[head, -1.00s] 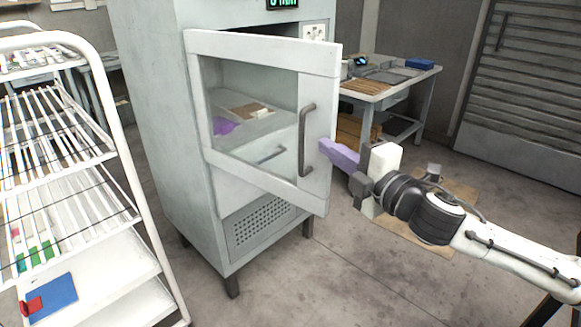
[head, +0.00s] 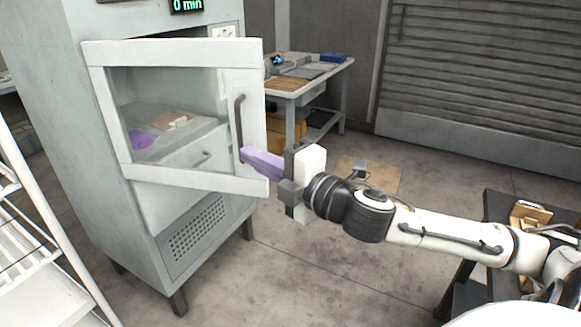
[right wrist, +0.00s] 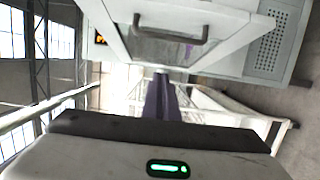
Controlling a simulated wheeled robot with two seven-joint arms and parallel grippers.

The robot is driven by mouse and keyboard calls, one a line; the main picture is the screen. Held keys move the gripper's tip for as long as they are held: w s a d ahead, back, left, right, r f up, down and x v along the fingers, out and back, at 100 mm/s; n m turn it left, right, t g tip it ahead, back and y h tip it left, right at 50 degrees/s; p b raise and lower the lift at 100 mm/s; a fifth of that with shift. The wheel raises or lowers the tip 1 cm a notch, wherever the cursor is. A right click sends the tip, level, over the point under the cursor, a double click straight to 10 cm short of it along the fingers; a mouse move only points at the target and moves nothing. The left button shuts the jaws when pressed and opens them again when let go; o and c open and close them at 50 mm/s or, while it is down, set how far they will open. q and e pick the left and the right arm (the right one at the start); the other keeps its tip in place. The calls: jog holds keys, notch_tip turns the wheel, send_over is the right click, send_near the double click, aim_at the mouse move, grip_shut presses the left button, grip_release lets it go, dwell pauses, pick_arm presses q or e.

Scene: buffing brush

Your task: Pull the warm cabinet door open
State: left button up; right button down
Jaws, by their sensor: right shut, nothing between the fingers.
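The warm cabinet (head: 105,190) stands at the left of the head view. Its door (head: 170,52), a pale frame around a glass pane, is partly open, hinged on the left. A dark bar handle (head: 239,120) stands upright on its right side. My right gripper (head: 245,154), with purple fingers, is shut and empty. Its tips overlap the door's right stile near the handle's lower end. In the right wrist view the fingers (right wrist: 161,100) point at the door's free edge, beside the handle (right wrist: 170,35). I cannot tell whether they touch it. My left gripper is out of view.
A white rack (head: 40,220) stands at the left front. A workbench (head: 300,85) with tools is behind the door on the right. A purple patch (head: 142,138) shows through the glass. The floor right of the cabinet is mostly clear.

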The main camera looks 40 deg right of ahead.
jog(key=s+d, duration=0.2)
jog(key=s, duration=0.5)
jog(key=shift+d, duration=0.4)
jog(key=s+d+f+m+g+h, duration=0.1)
jog(key=s+f+m+g, duration=0.15)
jog(key=f, duration=0.65)
jog(key=s+d+f+m+g+h, duration=0.1)
jog(key=f+m, duration=0.3)
jog(key=f, duration=0.4)
jog(key=s+d+f+m+g+h, duration=0.15)
jog(key=f+m, duration=0.25)
jog(key=f, duration=0.5)
jog(key=s+a+f+m+g+y, duration=0.2)
jog(key=s+a+f, duration=0.3)
jog(key=a+f, duration=0.4)
jog(key=s+a+f+m+g+y, duration=0.1)
jog(key=s+a+f+m+g, duration=0.1)
jog(key=s+a+f+m, duration=0.3)
jog(key=s+a+f, duration=0.1)
jog(key=a+f, duration=0.3)
jog(key=a, duration=0.2)
jog(key=shift+y, duration=0.35)
